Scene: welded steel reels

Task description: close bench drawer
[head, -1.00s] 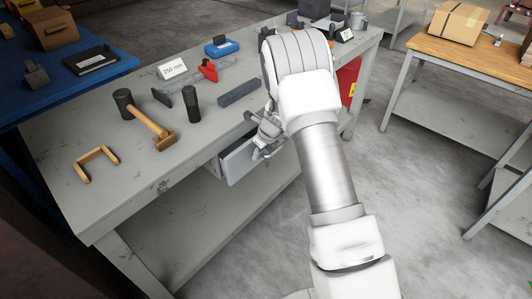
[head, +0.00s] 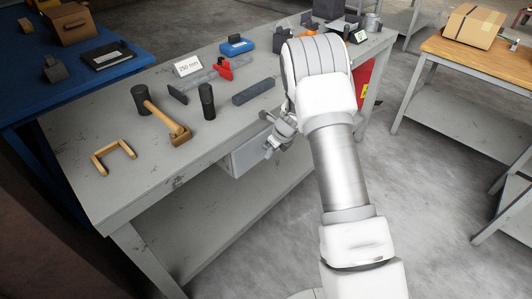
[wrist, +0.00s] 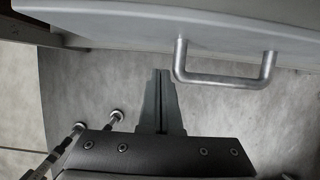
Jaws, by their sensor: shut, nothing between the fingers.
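The bench drawer (head: 248,156) is a grey box front under the near long edge of the grey steel bench (head: 150,205). In the wrist view its pale front (wrist: 130,22) spans the top, with a bent metal bar handle (wrist: 225,80) at the right. My gripper (head: 272,140) is beside the drawer front in the head view, partly covered by my arm. In the wrist view my gripper (wrist: 161,75) is shut and empty, its fingertips just left of the handle. I cannot tell whether they touch the drawer front, or how far the drawer stands out.
On the bench top lie a mallet (head: 160,115), a wooden U-shaped piece (head: 113,156), a black cylinder (head: 207,101), a dark bar (head: 254,92) and a blue box (head: 236,46). A wooden-topped table (head: 480,60) stands at right. Bare floor lies between.

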